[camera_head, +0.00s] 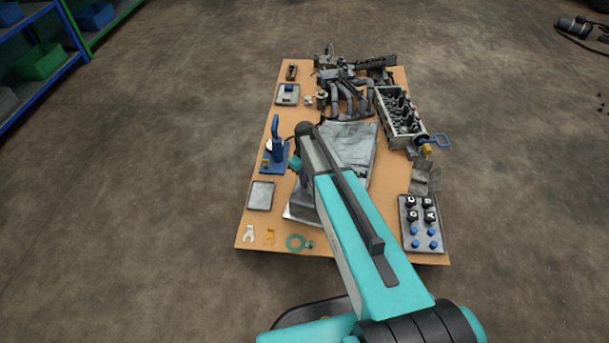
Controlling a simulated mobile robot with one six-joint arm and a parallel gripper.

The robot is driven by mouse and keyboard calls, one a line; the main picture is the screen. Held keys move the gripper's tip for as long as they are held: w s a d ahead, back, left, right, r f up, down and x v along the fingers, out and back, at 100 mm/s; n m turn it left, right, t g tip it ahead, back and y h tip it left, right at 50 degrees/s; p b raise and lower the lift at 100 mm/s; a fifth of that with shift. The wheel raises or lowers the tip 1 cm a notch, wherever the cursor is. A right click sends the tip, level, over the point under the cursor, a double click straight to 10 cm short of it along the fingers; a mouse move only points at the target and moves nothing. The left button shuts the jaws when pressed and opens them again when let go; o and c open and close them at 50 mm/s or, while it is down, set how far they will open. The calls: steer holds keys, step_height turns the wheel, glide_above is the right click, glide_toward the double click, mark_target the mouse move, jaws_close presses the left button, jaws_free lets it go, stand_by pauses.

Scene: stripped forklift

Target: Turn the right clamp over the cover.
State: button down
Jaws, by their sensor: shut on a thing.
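A grey, worn, flat-topped part (352,140) lies in the middle of the workbench, partly hidden by my arm. It may be the cover, but I cannot tell for sure. I cannot make out the right clamp; my arm blocks much of the area around this part. My arm reaches from the bottom right up over the bench, and its wrist is over the left side of the grey part. My gripper's fingers are hidden behind the arm, so what they touch does not show.
The bench top (258,222) carries a blue upright-handled tool (276,150) at left, an engine block (398,112) and pipes (348,95) at the back, and a tray of knobs (421,244) at right. Shelves (45,85) stand far left.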

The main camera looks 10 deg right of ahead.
steer(key=n+p, duration=0.4)
steer(key=n, duration=0.2)
steer(key=shift+w+r, duration=0.1)
steer(key=shift+r, duration=0.05)
steer(key=n+p, duration=0.2)
steer(key=n, duration=0.4)
steer(key=shift+w+d, duration=0.1)
steer(key=c, duration=2.2)
jaws_free()
steer(key=shift+o, duration=0.2)
step_height(320, 180, up, 14)
steer(key=p, duration=0.1)
steer(key=shift+f+p, duration=0.2)
steer(key=shift+p, duration=0.1)
steer(key=shift+f, duration=0.1)
